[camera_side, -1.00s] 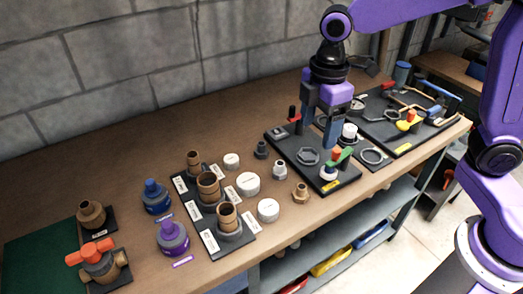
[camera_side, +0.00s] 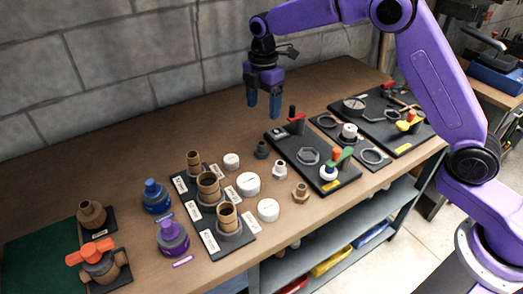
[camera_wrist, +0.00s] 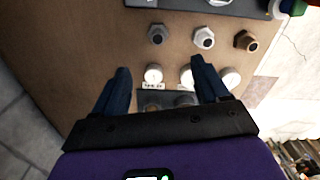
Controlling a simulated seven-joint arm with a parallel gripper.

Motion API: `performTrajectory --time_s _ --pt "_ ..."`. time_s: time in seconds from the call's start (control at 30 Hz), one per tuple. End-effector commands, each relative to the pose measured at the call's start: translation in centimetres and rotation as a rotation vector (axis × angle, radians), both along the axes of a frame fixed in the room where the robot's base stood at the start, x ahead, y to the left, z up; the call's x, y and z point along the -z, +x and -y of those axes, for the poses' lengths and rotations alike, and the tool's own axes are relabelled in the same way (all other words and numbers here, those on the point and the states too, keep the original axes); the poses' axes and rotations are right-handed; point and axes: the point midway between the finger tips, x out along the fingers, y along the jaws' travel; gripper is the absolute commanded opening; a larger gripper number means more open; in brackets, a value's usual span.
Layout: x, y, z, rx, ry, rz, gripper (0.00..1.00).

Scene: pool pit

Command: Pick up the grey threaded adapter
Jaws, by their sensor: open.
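Three small threaded fittings stand in a row on the wooden bench. The dark grey one (camera_side: 261,149) is at the back, a light grey one (camera_side: 280,170) is in the middle, and a brass one (camera_side: 301,193) is nearest the front edge. In the wrist view the dark grey fitting (camera_wrist: 157,34), light grey fitting (camera_wrist: 203,38) and brass fitting (camera_wrist: 245,41) line up near the top. My gripper (camera_side: 263,110) is open and empty, pointing down, raised above the bench around the dark grey fitting. Its spread fingers also show in the wrist view (camera_wrist: 160,66).
White caps (camera_side: 248,184) and a black plate with brown pipe fittings (camera_side: 228,240) stand left of the row. A black board with a hex nut and knobs (camera_side: 340,182) lies close on the right. Bare bench (camera_side: 130,165) lies at the back left.

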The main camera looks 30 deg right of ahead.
Motion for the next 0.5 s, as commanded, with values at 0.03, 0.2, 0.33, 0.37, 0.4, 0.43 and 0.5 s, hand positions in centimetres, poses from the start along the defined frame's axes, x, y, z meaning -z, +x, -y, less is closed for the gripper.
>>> performTrajectory --time_s 0.03,0.2,0.33,0.37,0.4,0.43,0.5 --pt "1.2 -0.1 0.1 0.001 -0.002 -0.006 0.74" --pt "4.4 -0.1 0.0 0.001 -0.002 -0.004 0.74" --pt "6.8 -0.1 0.0 0.001 -0.002 -0.004 0.74" --pt "7.3 -0.1 0.0 0.001 -0.002 -0.005 0.74" --pt "7.9 -0.1 0.0 0.001 -0.001 -0.003 0.74" --pt "8.3 -0.1 0.0 0.001 -0.001 -0.003 0.74" --pt "9.0 0.0 0.0 0.001 0.000 -0.002 0.74"
